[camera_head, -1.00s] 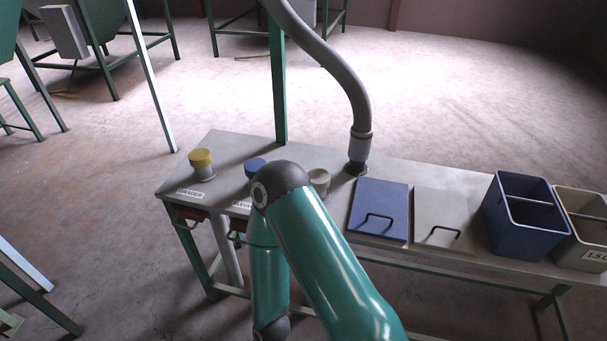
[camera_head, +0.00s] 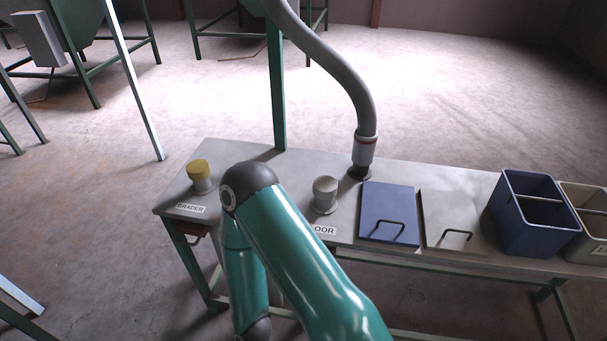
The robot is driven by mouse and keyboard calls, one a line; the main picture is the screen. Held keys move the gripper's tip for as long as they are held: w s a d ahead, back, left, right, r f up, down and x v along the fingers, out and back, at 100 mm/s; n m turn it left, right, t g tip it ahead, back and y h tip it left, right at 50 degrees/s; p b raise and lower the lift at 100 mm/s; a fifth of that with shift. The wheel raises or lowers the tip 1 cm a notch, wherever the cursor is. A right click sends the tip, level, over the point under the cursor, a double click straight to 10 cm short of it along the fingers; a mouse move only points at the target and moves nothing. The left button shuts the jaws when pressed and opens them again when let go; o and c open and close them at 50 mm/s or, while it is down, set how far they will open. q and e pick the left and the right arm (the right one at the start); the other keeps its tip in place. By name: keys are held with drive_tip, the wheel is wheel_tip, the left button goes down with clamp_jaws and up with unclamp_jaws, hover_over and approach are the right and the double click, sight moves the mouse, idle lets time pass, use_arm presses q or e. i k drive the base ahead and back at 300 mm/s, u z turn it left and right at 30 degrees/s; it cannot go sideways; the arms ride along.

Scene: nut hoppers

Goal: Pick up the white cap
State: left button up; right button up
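The white cap (camera_head: 325,186) looks pale grey-white and sits on top of a short round stub on the grey bench (camera_head: 455,179), behind a label (camera_head: 325,230) that ends in "OOR". It is in plain sight. A yellow cap (camera_head: 199,168) sits on a similar stub at the bench's left end, by a "GRADER" label (camera_head: 191,208). A teal arm of mine crosses the bench between these two caps, its elbow raised in front of the back edge. Neither gripper shows, so I cannot tell how they stand.
A grey hose (camera_head: 352,88) comes down to the bench behind the white cap. A blue lid (camera_head: 388,205) and a pale lid (camera_head: 455,212), both with handles, lie to the right. A blue bin (camera_head: 528,238) and a beige bin (camera_head: 585,190) follow. A green post (camera_head: 277,90) rises at the back.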

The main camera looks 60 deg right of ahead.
sight(324, 187)
drive_tip(key=u, duration=0.2)
drive_tip(key=i, duration=1)
drive_tip(key=z, duration=1.9)
drive_tip(key=k, duration=0.9)
drive_tip(key=z, duration=0.25)
drive_tip(key=i, duration=0.9)
drive_tip(key=u, duration=0.1)
